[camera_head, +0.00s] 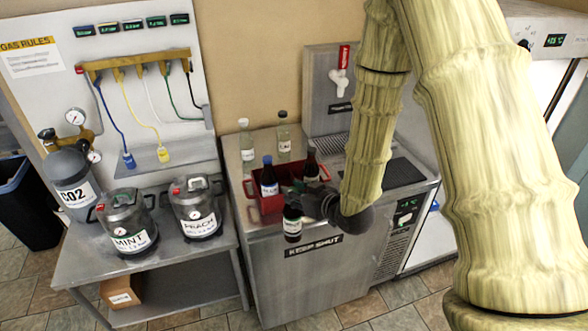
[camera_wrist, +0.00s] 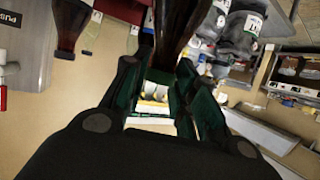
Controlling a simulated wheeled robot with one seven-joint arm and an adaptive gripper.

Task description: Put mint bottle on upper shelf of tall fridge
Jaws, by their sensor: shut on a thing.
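My gripper (camera_head: 310,206) is shut on a dark bottle (camera_head: 292,224) with a pale label, at the front edge of the steel counter. In the wrist view this dark bottle (camera_wrist: 176,28) sits between the fingers (camera_wrist: 160,72). Its label is too small to read, so I cannot tell its flavour. A blue-capped dark bottle (camera_head: 268,178) and a dark red bottle (camera_head: 311,164) stand in a red crate (camera_head: 250,187) behind it. A white cabinet with a lit display (camera_head: 540,38) shows partly at the upper right, behind my arm; no shelf inside is visible.
The counter unit (camera_head: 290,275) bears a KEEP SHUT label. Kegs marked MINT (camera_head: 127,230) and PEACH (camera_head: 194,208) stand on the left table, beside a CO2 cylinder (camera_head: 72,180). A tap (camera_head: 340,82) stands at the counter's back.

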